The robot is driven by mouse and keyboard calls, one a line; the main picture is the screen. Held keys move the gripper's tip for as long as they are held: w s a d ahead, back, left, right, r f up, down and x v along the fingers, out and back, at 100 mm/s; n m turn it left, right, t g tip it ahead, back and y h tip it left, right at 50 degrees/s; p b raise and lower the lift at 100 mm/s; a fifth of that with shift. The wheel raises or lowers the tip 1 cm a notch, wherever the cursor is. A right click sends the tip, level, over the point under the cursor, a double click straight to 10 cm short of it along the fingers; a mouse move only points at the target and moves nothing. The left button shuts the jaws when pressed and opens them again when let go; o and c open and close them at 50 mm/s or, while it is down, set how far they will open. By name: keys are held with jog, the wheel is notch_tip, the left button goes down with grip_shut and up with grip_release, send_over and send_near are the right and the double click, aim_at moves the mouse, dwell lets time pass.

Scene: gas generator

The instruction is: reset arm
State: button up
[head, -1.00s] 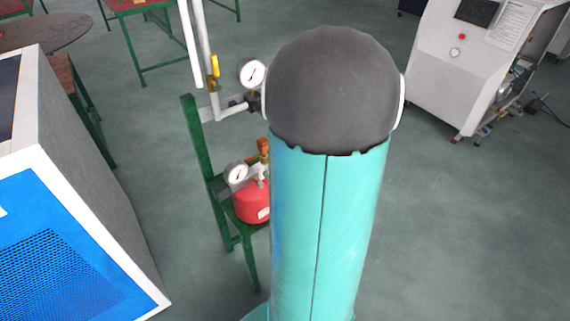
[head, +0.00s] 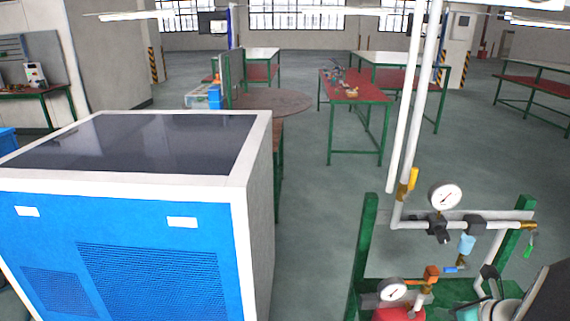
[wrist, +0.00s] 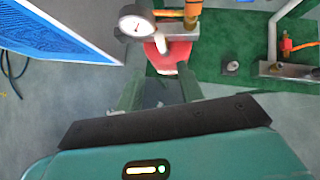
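My gripper (wrist: 160,82) shows in the wrist view, with its two dark greenish fingers apart and nothing seen between them but background. Its black palm bar and teal body fill the bottom of that view. Beyond the fingertips are a red tank (wrist: 167,57) and a white round gauge (wrist: 136,20); I cannot tell how far off they are. The gripper itself is not seen there.
A blue and white cabinet (head: 160,240) stands at left. A green pipe stand (head: 363,250) with an upper gauge (head: 445,196), a lower gauge (head: 392,289) and a red tank (head: 398,313) is at lower right. A red-topped table (head: 352,92) stands farther back. Open floor lies between.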

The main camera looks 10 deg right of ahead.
jog(key=w+a+r+n+g+y, duration=0.1)
jog(key=w+a+r+n+y, duration=0.15)
jog(key=a+n, duration=0.6)
jog(key=w+a+r+n+g+y, duration=0.15)
jog(key=a+r+n, duration=0.25)
jog(key=a+n, duration=0.45)
jog(key=s+a+r+n+h, duration=0.2)
jog(key=s+a+r+n, duration=0.1)
jog(key=a+n, duration=0.4)
jog(key=s+a+r+n+h, duration=0.2)
jog(key=a+n, duration=0.5)
jog(key=n, duration=0.4)
jog(key=shift+s+a+r+n+g, duration=0.4)
jog(key=shift+s+r+g, duration=0.05)
jog(key=shift+r, duration=0.4)
